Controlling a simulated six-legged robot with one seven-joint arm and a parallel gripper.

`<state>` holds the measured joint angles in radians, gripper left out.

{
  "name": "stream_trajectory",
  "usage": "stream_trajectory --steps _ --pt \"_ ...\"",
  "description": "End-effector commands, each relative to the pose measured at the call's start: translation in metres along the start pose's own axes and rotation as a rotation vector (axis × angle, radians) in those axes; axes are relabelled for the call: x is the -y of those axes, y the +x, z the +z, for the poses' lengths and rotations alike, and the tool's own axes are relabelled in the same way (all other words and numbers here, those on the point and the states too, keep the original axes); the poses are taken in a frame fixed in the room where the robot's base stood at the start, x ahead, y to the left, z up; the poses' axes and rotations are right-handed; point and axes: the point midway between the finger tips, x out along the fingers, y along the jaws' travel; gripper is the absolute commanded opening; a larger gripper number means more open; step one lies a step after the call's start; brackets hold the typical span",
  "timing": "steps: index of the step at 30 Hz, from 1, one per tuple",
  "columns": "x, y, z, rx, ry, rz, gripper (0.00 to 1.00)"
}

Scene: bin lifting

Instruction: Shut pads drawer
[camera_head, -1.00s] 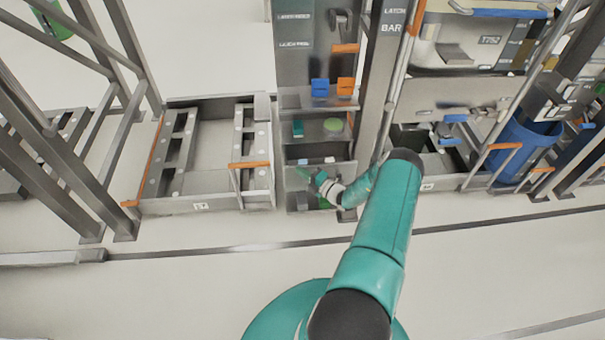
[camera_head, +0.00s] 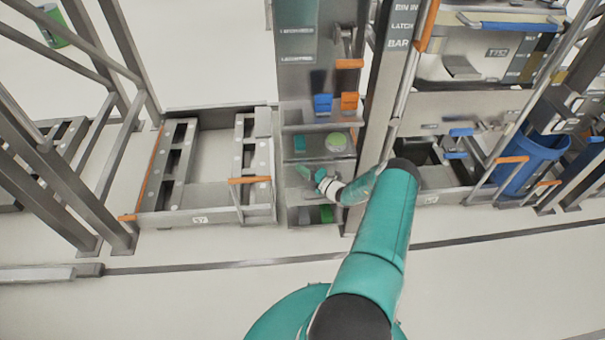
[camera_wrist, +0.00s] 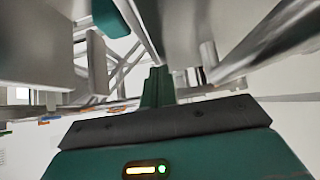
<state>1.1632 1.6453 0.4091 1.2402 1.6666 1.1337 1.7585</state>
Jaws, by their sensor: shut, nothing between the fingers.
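A narrow grey cabinet (camera_head: 300,90) with stacked compartments stands in the middle of the head view. An upper level holds blue blocks (camera_head: 323,103) and orange blocks (camera_head: 349,101). The level below holds a teal block (camera_head: 299,143) and a round green pad (camera_head: 336,141). A green item (camera_head: 326,213) shows in the lowest opening. I cannot tell which level is the pads drawer. My gripper (camera_head: 304,173) is at the cabinet's lower front, shut and empty. Its narrow green fingers (camera_wrist: 158,86) are together in the wrist view, between grey surfaces. Contact is unclear.
A grey open tray frame (camera_head: 170,215) with orange handles lies on the floor at left. A grey post (camera_head: 374,120) stands right of the cabinet. A blue bin (camera_head: 527,155) and rails are further right.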

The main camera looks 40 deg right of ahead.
Motion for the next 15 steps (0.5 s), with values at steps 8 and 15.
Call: stream_trajectory --steps 8,15 --pt "-0.0004 0.0036 0.0039 0.005 0.001 -0.001 0.0" --pt "-0.002 0.0051 0.0047 0.007 -0.001 0.0 0.0"
